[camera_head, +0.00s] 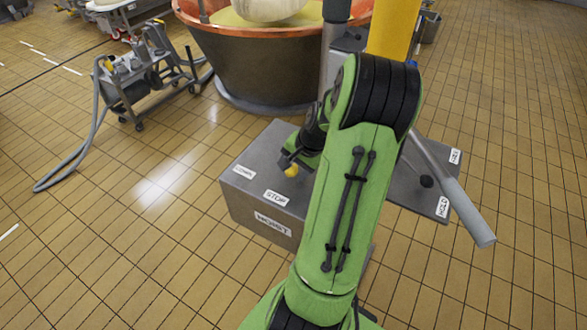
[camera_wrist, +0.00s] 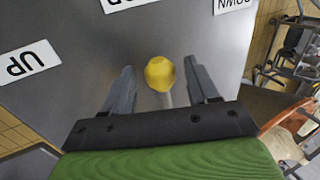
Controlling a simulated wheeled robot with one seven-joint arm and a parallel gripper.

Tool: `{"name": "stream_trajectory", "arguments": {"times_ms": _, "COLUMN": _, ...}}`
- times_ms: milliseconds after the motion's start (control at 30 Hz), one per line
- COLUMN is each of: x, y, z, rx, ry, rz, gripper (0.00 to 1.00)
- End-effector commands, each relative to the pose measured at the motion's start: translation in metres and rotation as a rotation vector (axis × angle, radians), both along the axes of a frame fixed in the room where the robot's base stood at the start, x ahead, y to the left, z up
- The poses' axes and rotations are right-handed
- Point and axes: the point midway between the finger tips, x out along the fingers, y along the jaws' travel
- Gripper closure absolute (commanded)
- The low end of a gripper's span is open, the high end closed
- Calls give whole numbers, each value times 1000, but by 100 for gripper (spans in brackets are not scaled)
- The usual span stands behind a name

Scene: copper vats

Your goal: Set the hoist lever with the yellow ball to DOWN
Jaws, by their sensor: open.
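The yellow ball (camera_head: 291,171) tops the hoist lever, at the front of a grey box (camera_head: 240,205) marked HOIST. The DOWN label (camera_head: 243,172) is on the box's left, and the STOP label (camera_head: 276,197) is near the ball. In the wrist view the ball (camera_wrist: 160,73) and its thin grey stem (camera_wrist: 167,98) lie between my open fingers (camera_wrist: 158,68), apart from both. There the ball sits below a cut-off middle label (camera_wrist: 125,3), between UP (camera_wrist: 29,62) at left and DOWN (camera_wrist: 234,4) at right. My arm hides part of the box.
A long grey lever (camera_head: 468,212) slants over a plate with a HOLD label (camera_head: 443,207) right of my arm. A copper vat (camera_head: 250,60) stands behind the box. A wheeled pump (camera_head: 140,75) with a hose is at left. Tiled floor left of the box is clear.

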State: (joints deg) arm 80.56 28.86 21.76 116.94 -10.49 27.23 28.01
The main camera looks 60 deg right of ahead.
Motion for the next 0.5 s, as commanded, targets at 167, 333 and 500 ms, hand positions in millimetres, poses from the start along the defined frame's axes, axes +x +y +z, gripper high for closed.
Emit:
{"name": "stream_trajectory", "arguments": {"times_ms": 167, "x": 0, "y": 0, "z": 0, "rx": -1, "ry": 0, "rz": 0, "gripper": 41}}
{"name": "stream_trajectory", "arguments": {"times_ms": 333, "x": 0, "y": 0, "z": 0, "rx": -1, "ry": 0, "rz": 0, "gripper": 61}}
{"name": "stream_trajectory", "arguments": {"times_ms": 500, "x": 0, "y": 0, "z": 0, "rx": -1, "ry": 0, "rz": 0, "gripper": 87}}
